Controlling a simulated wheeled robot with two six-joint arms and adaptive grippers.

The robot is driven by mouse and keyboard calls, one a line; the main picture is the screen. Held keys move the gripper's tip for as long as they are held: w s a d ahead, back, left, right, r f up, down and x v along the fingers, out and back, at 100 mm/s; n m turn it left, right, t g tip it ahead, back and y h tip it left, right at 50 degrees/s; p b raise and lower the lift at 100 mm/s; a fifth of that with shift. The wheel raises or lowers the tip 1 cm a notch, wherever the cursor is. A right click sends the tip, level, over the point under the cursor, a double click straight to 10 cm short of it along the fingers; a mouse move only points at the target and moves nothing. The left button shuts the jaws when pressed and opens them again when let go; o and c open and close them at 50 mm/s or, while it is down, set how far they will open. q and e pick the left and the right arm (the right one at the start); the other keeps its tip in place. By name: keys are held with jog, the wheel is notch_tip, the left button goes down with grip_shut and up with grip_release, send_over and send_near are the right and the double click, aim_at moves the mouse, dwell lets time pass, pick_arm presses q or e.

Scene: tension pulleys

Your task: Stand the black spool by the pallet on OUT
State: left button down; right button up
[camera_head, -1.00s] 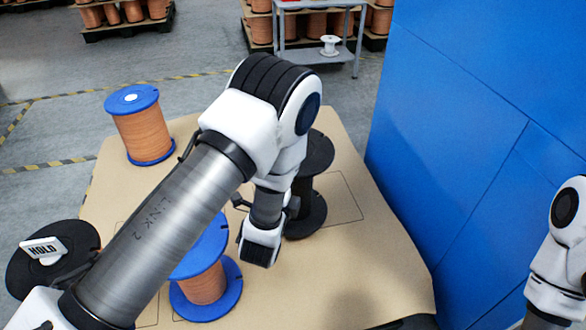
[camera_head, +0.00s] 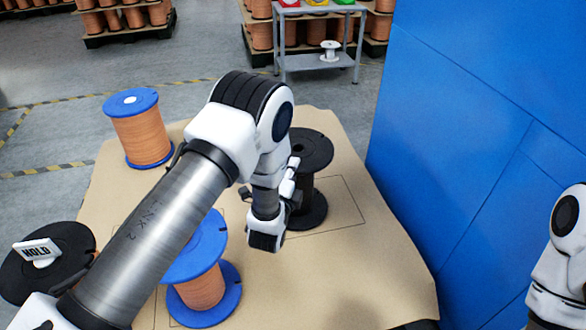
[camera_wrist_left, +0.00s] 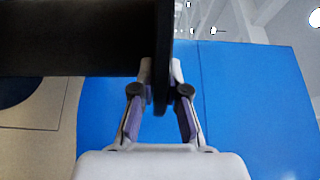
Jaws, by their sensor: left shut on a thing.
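A black spool (camera_head: 308,187) stands about upright on the brown table (camera_head: 375,270), at its right rear, within a thin outlined rectangle. No OUT label can be read. My left gripper (camera_head: 292,180) is at the near left side of this spool. In the left wrist view my left gripper (camera_wrist_left: 163,92) is shut on the rim of the spool's upper flange (camera_wrist_left: 163,50), one finger on each face. My wrist hides part of the spool in the head view. Another black spool (camera_head: 72,236), bearing a white HOLD sign (camera_head: 36,252), is at the left. My right gripper is out of view.
Blue-flanged copper spools stand at the table's far left (camera_head: 142,138) and near middle (camera_head: 203,290), the latter partly behind my arm. A blue wall (camera_head: 470,130) rises along the right. Pallets of copper spools (camera_head: 122,18) and a grey cart (camera_head: 318,62) are behind.

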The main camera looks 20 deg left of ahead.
pick_arm(q)
jog(key=c, duration=1.2)
grip_release()
jog(key=shift+f, duration=0.1)
jog(key=shift+r, duration=0.25)
jog(key=s+p, duration=0.1)
jog(key=s, duration=0.6)
jog(key=shift+s+d+f, duration=0.15)
jog(key=shift+s+d, duration=0.1)
jog(key=shift+d, duration=0.1)
